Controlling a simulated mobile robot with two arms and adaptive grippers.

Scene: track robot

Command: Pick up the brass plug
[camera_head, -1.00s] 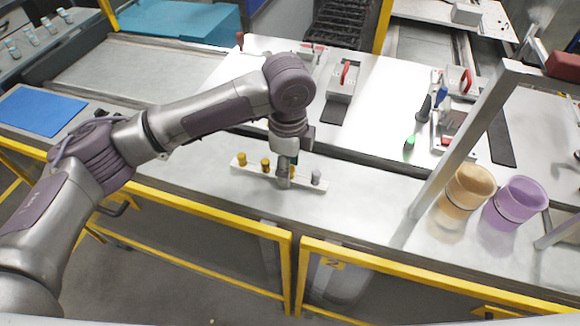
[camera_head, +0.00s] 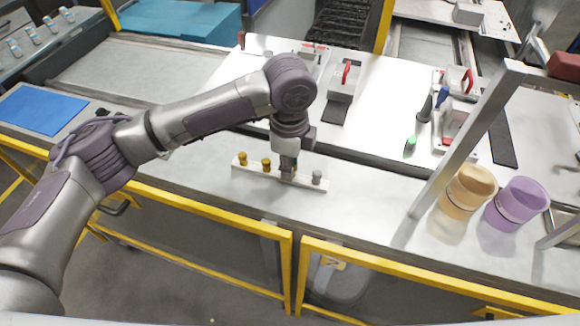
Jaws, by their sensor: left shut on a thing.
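A pale rack (camera_head: 306,183) on the near metal table holds a row of small plugs. Two brass-coloured plugs stand upright at its left, one at the end (camera_head: 242,158) and one beside it (camera_head: 266,164). A grey plug (camera_head: 316,177) stands near the right end. My left gripper (camera_head: 287,174) points down at the middle of the rack, between the brass pair and the grey plug. It is shut on a brass plug, which its fingers mostly hide. I cannot tell whether that plug is clear of the rack. My right gripper is not in view.
An orange cup (camera_head: 468,190) and a purple cup (camera_head: 515,203) stand at the right, beside a slanted grey post (camera_head: 455,150). Red-handled fixtures and a green-tipped tool (camera_head: 410,146) are behind. A yellow rail (camera_head: 200,222) runs along the front. A blue mat (camera_head: 40,110) lies left.

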